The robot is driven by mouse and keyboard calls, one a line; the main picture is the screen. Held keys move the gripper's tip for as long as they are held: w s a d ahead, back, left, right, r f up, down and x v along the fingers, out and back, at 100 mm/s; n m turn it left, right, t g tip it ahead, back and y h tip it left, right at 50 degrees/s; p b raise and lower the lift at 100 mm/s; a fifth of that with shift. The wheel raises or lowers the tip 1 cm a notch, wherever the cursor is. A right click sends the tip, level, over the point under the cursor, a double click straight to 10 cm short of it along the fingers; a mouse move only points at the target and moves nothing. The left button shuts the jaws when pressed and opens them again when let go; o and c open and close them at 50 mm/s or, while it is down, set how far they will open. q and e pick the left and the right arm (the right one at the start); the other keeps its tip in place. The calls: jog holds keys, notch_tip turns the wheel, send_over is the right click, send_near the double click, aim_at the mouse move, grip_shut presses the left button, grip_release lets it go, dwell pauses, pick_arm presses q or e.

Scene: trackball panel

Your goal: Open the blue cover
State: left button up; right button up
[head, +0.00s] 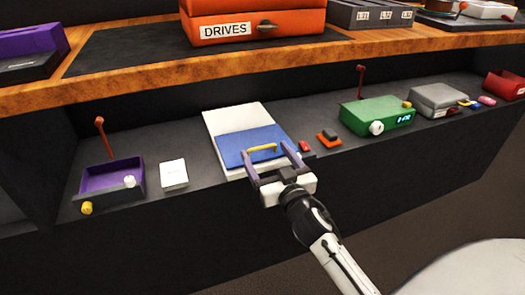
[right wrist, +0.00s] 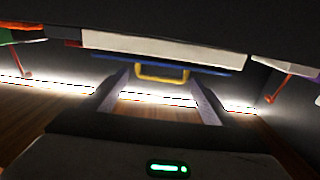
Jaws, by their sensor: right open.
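The blue cover (head: 240,143) lies flat on a white panel (head: 228,116) on the dark shelf, with a yellow handle (head: 262,149) near its front part. My right gripper (head: 268,158) is open, its two purple-grey fingers pointing at the cover's front edge. In the right wrist view the yellow handle (right wrist: 162,75) shows between the spread fingers (right wrist: 160,88), and the blue cover (right wrist: 115,61) appears as a thin edge-on strip. I cannot tell whether the fingers touch the cover. My left gripper is in neither view.
A purple tray box (head: 112,178) and white card (head: 174,173) stand to the left. Small red and orange blocks (head: 328,138), a green box (head: 375,117) and a grey case (head: 437,99) stand to the right. A wooden shelf edge (head: 150,86) runs above and behind.

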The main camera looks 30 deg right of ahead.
aim_at(262, 148)
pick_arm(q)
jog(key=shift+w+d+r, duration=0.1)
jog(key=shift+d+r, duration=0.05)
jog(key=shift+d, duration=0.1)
pick_arm(e)
jog(key=shift+x, duration=1.75)
